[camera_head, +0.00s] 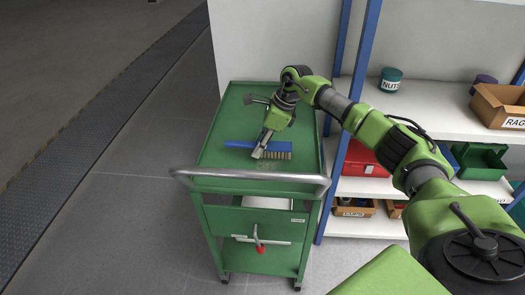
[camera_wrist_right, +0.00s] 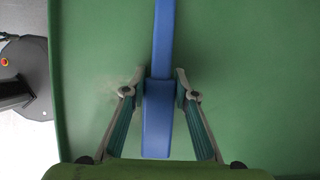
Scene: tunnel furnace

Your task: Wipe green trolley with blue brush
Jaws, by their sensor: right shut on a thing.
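The green trolley (camera_head: 222,158) stands in the middle of the head view, with a flat top and a grey handle bar on its near side. The blue brush (camera_head: 240,144) lies level at the trolley top, its blue handle to the left and its tan bristles facing the near side. My right gripper (camera_head: 262,148) is shut on the brush. In the right wrist view the blue brush (camera_wrist_right: 159,115) runs between the two fingers of my right gripper (camera_wrist_right: 160,85). Whether the bristles touch the top is hard to tell. My left gripper is not in view.
White shelves with blue posts (camera_head: 345,130) stand close to the right of the trolley. They hold a red box (camera_head: 362,160), a cardboard rag box (camera_head: 498,105), a nuts tin (camera_head: 391,79) and green bins (camera_head: 480,160). Open floor (camera_head: 130,200) lies to the left.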

